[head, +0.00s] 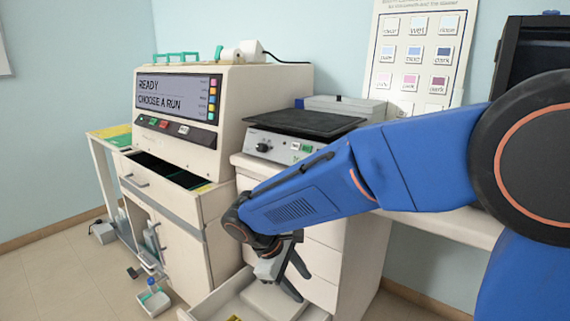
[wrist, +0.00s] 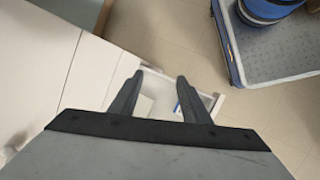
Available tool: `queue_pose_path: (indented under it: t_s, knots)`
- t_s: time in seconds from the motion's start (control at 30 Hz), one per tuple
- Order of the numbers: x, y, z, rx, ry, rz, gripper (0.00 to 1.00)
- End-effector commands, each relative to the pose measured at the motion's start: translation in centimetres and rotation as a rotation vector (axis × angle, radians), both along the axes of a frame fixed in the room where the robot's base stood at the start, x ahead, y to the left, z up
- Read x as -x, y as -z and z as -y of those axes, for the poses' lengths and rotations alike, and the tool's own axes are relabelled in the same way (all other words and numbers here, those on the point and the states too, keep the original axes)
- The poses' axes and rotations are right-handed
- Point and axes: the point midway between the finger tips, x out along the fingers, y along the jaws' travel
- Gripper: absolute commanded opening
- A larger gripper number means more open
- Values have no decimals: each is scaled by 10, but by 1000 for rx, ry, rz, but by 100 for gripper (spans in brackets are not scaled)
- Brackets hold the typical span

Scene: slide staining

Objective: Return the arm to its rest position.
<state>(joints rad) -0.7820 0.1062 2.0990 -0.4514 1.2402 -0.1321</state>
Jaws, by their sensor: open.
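My gripper (head: 297,279) hangs at the end of my blue arm, low in the middle of the head view. It points down over an open white drawer (head: 205,303). In the wrist view my gripper (wrist: 160,88) shows two dark fingers spread apart with nothing between them. Below the fingers lies the drawer (wrist: 208,102), with something white and a small blue item partly visible inside. My arm hides part of the drawer cabinet.
A stainer (head: 180,141) reads "READY CHOOSE A RUN", with an open dark drawer (head: 168,172) below its front. A flat black-topped device (head: 303,122) stands beside it. A colour chart (head: 420,55) hangs behind my arm. A blue-capped bottle (head: 152,285) stands low at left. Floor (head: 75,265) is clear at left.

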Motion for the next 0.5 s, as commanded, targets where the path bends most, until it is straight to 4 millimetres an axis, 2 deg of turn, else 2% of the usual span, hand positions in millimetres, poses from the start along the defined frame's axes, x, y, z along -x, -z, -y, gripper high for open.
queue_pose_path:
  t_s: [0.03,0.1,0.27,0.5]
  knots:
    - [2,-9,18,-31,42,13,43]
    - [6,-18,38,-72,97,27,43]
    - [20,-35,81,-162,215,64,43]
    - [48,-55,139,-292,395,135,43]
